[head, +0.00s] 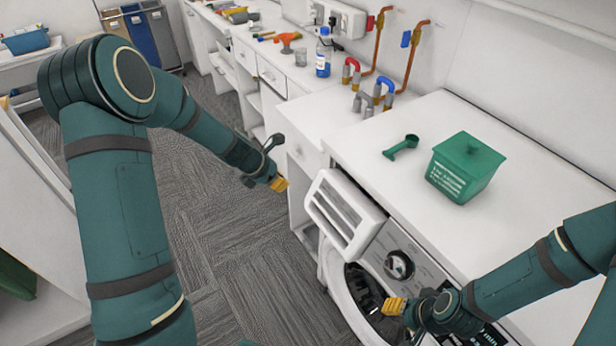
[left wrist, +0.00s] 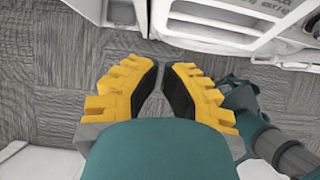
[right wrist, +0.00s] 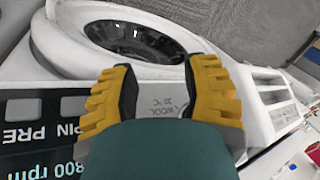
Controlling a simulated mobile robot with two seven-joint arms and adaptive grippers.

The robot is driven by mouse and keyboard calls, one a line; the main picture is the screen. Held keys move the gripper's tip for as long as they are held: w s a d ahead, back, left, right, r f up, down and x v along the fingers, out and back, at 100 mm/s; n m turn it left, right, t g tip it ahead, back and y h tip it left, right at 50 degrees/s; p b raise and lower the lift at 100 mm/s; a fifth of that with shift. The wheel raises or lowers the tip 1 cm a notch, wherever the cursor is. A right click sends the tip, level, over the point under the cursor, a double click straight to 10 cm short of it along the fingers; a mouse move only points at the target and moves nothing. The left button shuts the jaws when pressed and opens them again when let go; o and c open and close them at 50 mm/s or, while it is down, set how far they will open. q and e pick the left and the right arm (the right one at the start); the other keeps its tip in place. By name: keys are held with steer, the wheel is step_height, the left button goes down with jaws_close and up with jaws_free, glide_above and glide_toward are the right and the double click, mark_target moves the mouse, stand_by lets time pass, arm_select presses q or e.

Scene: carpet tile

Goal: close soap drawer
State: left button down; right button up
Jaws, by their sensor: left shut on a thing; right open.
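The white soap drawer (head: 345,213) stands pulled out from the upper left of the washing machine front (head: 402,250), its slotted top showing. It also shows at the right of the right wrist view (right wrist: 270,100) and at the top of the left wrist view (left wrist: 215,28). My left gripper (head: 280,184) is over the floor left of the drawer, apart from it. Its yellow fingers (left wrist: 162,75) are nearly together, with nothing visible between them. My right gripper (head: 395,306) is open and empty in front of the machine, near the round door (right wrist: 135,40).
A green box (head: 466,168) and a green scoop (head: 402,147) lie on the white countertop (head: 430,120). The machine's round door stands open below the drawer (head: 345,300). A bottle (head: 323,55) and tools are farther back. The carpet floor at left is clear.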

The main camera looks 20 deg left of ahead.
mark_target(316, 184)
arm_select(q)
steer(key=x, duration=1.2)
steer(key=shift+w+d+r+b, duration=0.25)
steer(key=shift+d+b, duration=0.1)
steer(key=shift+b, duration=0.05)
steer(key=shift+w+d+f, duration=0.3)
steer(key=shift+w+d, duration=0.05)
steer(key=shift+w, duration=0.15)
steer(key=w+d+p, duration=0.1)
steer(key=w, duration=0.1)
steer(key=w+d+p, duration=0.1)
steer(key=w+d, duration=0.1)
steer(key=shift+r, duration=0.1)
steer(key=shift+w+d, duration=0.3)
